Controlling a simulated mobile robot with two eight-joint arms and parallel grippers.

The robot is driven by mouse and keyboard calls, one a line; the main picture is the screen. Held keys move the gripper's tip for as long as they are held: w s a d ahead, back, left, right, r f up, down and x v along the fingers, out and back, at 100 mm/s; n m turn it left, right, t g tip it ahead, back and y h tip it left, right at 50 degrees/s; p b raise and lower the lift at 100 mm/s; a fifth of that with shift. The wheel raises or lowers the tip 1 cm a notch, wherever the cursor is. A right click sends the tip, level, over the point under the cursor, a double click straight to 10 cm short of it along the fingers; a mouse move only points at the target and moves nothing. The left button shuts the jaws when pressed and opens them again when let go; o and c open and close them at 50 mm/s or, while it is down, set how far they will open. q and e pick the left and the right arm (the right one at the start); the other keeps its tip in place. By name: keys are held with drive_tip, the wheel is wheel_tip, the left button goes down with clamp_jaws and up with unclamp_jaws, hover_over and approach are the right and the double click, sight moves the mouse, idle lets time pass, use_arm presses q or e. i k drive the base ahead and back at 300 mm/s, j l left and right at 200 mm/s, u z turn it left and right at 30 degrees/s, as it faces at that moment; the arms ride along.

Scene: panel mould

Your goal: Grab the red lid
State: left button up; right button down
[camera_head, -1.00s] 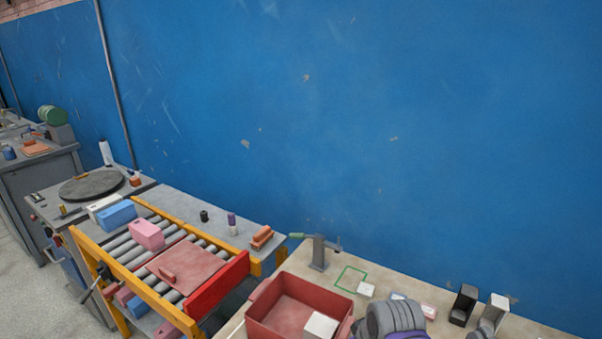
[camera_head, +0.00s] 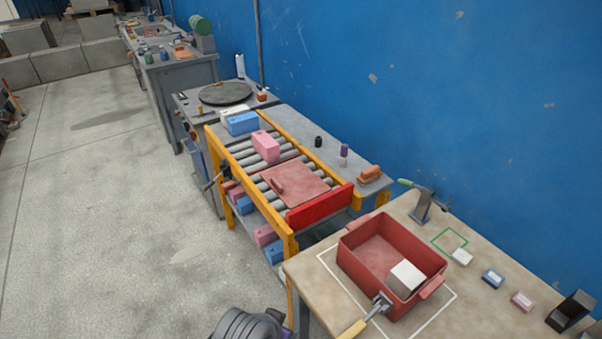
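The red lid (camera_head: 298,185) is a flat, dull red panel with a small raised handle near its left edge. It lies on the grey rollers of the yellow-framed conveyor (camera_head: 290,245), behind a bright red end board (camera_head: 320,206). A red open box (camera_head: 358,262) stands on the beige table to the right of the conveyor and holds a white block (camera_head: 405,278). Neither of my grippers shows in the picture. Nothing is seen touching the lid.
A pink block (camera_head: 265,146) and a blue block (camera_head: 242,123) sit farther back on the conveyor. Several blocks lie on its lower shelf. A yellow-handled metal tool (camera_head: 366,318) is at the box's front wall. Open concrete floor (camera_head: 110,230) lies left.

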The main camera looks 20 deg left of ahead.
sight(292, 182)
drive_tip(key=u, duration=1.4)
drive_tip(key=i+j+u, duration=0.25)
drive_tip(key=i+j, duration=0.15)
drive_tip(key=i, duration=0.3)
drive_tip(key=i+j+u, duration=0.15)
drive_tip(key=i, duration=0.25)
